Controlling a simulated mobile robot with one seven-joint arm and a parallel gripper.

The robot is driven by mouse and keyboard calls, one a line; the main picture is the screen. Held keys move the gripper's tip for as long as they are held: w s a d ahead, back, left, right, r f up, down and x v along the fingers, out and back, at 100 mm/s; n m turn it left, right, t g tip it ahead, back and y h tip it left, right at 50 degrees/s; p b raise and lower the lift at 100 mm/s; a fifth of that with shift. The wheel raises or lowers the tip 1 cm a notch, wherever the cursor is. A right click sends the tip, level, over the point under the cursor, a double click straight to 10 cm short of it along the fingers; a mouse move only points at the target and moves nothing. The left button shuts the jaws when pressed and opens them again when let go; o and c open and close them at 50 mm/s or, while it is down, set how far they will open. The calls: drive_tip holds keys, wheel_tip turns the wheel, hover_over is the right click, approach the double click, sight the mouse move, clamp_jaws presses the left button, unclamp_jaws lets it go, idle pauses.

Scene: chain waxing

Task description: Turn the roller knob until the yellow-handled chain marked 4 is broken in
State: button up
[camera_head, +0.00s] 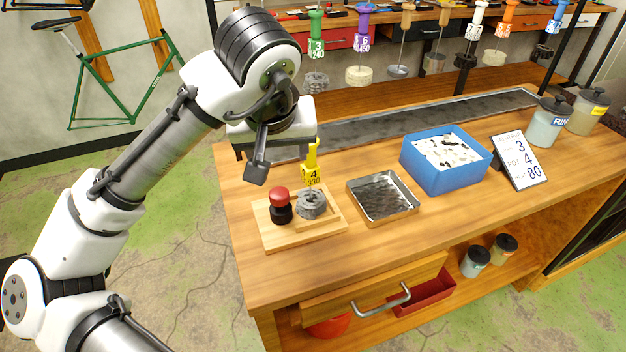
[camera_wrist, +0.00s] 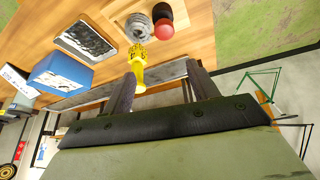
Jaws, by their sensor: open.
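The red roller knob (camera_head: 279,193) stands on its black base at the left of a small wooden board (camera_head: 290,236). Beside it, on the board, the grey coiled chain (camera_head: 312,205) sits with its yellow handle (camera_head: 311,174) upright, marked 4. In the wrist view the red knob (camera_wrist: 160,25), the coil (camera_wrist: 138,28) and the yellow handle (camera_wrist: 137,56) show at the top. My gripper (camera_wrist: 163,82) is open and empty, above and behind the board, apart from the knob. One finger is plain in the head view; the other is not clearly seen.
A metal tray (camera_head: 382,222), a blue box (camera_head: 418,172) of whitish pieces, a card (camera_head: 521,162) reading 3, 4, 80 and lidded jars (camera_head: 546,128) stand to the right. Several other coloured-handled chains (camera_head: 361,45) hang behind. The bench front is clear; a drawer (camera_head: 375,290) sits below.

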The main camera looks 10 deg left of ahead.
sight(279, 193)
drive_tip(key=shift+g, duration=0.4)
drive_tip(key=x, duration=0.9)
drive_tip(key=s+x, duration=0.1)
drive_tip(key=x, duration=0.4)
drive_tip(key=shift+w+a+f, duration=0.1)
drive_tip(key=shift+a+f, duration=0.1)
drive_tip(key=shift+a, duration=0.05)
drive_tip(key=c, duration=1)
drive_tip(key=shift+m, duration=0.3)
